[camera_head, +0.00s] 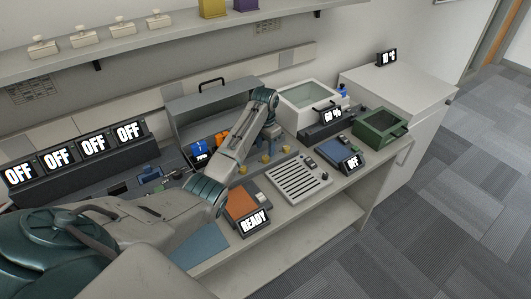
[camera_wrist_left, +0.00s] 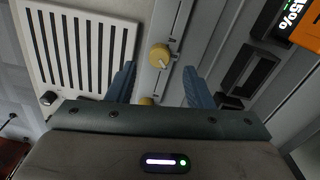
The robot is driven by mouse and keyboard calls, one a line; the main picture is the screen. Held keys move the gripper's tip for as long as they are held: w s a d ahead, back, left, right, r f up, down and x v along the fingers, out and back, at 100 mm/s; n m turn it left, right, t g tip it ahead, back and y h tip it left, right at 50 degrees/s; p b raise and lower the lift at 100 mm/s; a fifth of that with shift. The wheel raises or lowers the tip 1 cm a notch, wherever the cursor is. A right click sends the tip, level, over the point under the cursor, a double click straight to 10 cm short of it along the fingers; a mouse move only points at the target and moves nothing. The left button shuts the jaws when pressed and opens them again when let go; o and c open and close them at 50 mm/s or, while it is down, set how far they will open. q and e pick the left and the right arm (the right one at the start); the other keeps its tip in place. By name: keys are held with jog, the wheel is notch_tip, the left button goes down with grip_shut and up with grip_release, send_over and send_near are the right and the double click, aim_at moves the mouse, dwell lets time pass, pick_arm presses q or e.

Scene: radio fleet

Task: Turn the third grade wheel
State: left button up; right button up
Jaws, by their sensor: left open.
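Small yellow wheels stand in a row on the bench, among them a left one (camera_head: 243,169) and a middle one (camera_head: 265,158) in the head view. My left gripper (camera_head: 270,132) reaches over this row from behind; its fingers are hard to make out there. In the left wrist view its two blue fingers (camera_wrist_left: 157,85) are apart, with nothing held. One yellow wheel (camera_wrist_left: 160,55) with a pale pointer lies ahead of the gap between them. Another yellow wheel (camera_wrist_left: 147,101) shows lower, partly hidden by the gripper body. My right gripper is not in view.
A white slotted panel (camera_head: 297,183) lies in front of the wheels. A READY display (camera_head: 255,222), a white bin (camera_head: 306,97) and a green box (camera_head: 380,127) share the bench. An orange unit with a 15% display (camera_wrist_left: 306,25) is beside the gripper. A shelf (camera_head: 150,35) hangs above.

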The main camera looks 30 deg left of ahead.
aim_at(266, 157)
pick_arm(q)
jog(key=shift+f, duration=2.15)
jog(key=c, duration=1)
jog(key=shift+r+n+p, duration=0.15)
jog(key=shift+n+p, duration=0.7)
jog(key=shift+p, duration=0.2)
jog(key=shift+r+n+p, duration=0.15)
jog(key=shift+n+p, duration=0.7)
jog(key=shift+p, duration=0.15)
jog(key=n+p, duration=0.3)
jog(key=n, duration=0.1)
jog(key=shift+n, duration=0.3)
jog(key=n+p, duration=0.2)
jog(key=n, duration=0.3)
jog(key=shift+f+p, duration=0.1)
jog(key=shift+p, duration=0.2)
jog(key=shift+f+n+p, duration=0.1)
jog(key=shift+n+p, duration=0.4)
jog(key=shift+n, duration=1.9)
